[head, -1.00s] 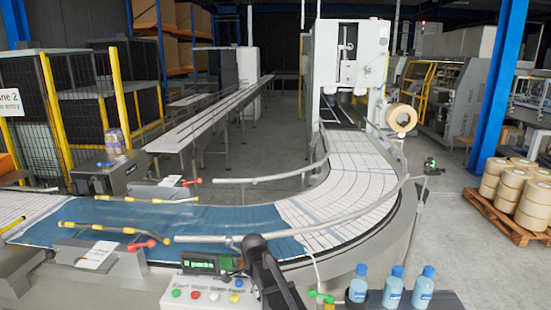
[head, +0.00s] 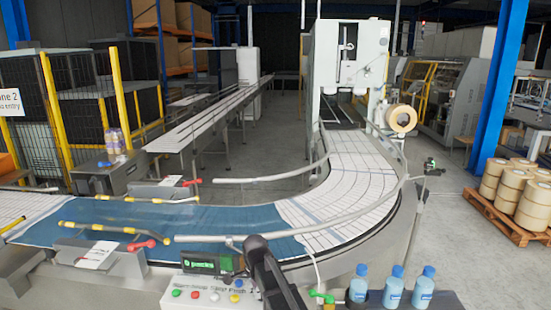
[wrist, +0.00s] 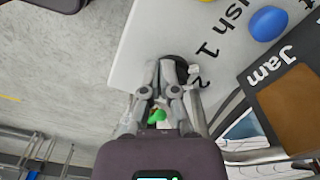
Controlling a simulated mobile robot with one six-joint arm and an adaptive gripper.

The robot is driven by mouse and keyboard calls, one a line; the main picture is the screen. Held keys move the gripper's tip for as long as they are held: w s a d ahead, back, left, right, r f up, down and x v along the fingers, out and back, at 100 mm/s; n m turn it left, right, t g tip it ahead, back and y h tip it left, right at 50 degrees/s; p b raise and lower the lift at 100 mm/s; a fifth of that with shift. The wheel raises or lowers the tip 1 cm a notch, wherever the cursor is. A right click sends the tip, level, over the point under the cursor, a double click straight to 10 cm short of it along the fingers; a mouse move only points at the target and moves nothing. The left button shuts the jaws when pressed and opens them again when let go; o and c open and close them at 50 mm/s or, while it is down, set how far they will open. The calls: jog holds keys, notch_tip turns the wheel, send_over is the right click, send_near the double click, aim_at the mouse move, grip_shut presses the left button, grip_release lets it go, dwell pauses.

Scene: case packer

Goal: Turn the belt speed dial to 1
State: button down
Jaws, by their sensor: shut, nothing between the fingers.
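The belt speed dial (wrist: 183,68) is a dark round knob at the edge of the pale control panel in the wrist view, with printed 1 and 2 beside it. My gripper (wrist: 171,72) is shut with its fingertips over the dial, hiding much of it. I cannot tell whether they touch it, and the dial's pointer is not readable. In the head view the control panel (head: 206,299) carries coloured buttons, and my dark arm covers its right end, hiding the dial and fingertips.
A small green-lit display (head: 207,263) stands behind the panel. Blue bottles (head: 392,287) stand to the right of my arm. The curved conveyor (head: 345,190) runs behind. In the wrist view a blue button (wrist: 268,23) and a sign reading Jam (wrist: 272,66) are close by.

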jog(key=shift+s+a, duration=0.25)
dwell(0.5)
notch_tip(320, 180, up, 6)
jog(key=p, duration=0.6)
dwell(0.4)
jog(key=s+d+f+n+b, duration=0.6)
jog(key=d+f+b, duration=0.3)
jog(key=d, duration=0.2)
jog(key=s+d+f+n+b, duration=0.6)
jog(key=s+d+f+b, duration=0.2)
jog(key=d, duration=0.4)
jog(key=shift+s+d+f+n+b, duration=0.3)
jog(key=shift+s+f+n+b, duration=0.1)
jog(key=shift+f+b, duration=0.45)
jog(key=c, duration=1.4)
grip_release()
